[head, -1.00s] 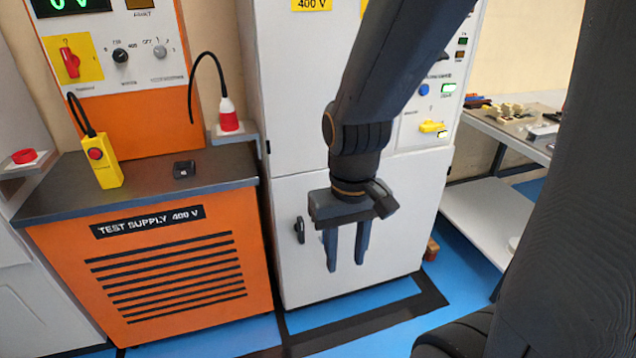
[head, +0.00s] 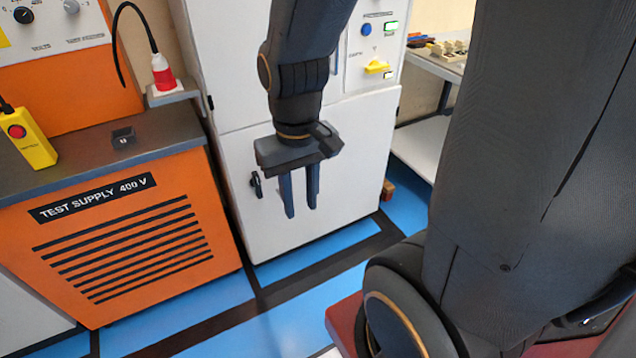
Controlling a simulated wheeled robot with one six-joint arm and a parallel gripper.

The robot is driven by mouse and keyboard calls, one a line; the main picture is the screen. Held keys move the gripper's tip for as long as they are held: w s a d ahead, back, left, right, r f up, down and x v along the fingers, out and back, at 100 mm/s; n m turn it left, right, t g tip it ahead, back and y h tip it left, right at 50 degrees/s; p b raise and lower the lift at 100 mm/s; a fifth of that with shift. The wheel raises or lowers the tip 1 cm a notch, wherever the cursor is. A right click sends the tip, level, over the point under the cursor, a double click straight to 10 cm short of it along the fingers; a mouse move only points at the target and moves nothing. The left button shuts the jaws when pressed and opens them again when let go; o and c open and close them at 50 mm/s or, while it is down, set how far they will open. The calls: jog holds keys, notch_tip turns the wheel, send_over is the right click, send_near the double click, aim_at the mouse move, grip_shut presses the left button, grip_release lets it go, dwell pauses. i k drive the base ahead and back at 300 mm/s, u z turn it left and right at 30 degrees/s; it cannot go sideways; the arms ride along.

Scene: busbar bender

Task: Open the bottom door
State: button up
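The bottom door (head: 355,165) is the white lower panel of the tall white cabinet. It looks shut. Its small black handle (head: 256,185) is near the door's left edge. My gripper (head: 301,212) hangs in front of the door, pointing down, just to the right of the handle in the picture. Its two fingers are apart with nothing between them. I cannot tell how far the fingers are from the door. My gripper hides part of the door's upper middle.
A table (head: 425,130) with parts stands at the back right. Blue floor (head: 310,300) with dark stripes lies in front.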

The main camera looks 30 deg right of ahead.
aim_at(351, 182)
jog(key=u, duration=1.1)
jog(key=k, duration=0.5)
jog(key=z, duration=0.55)
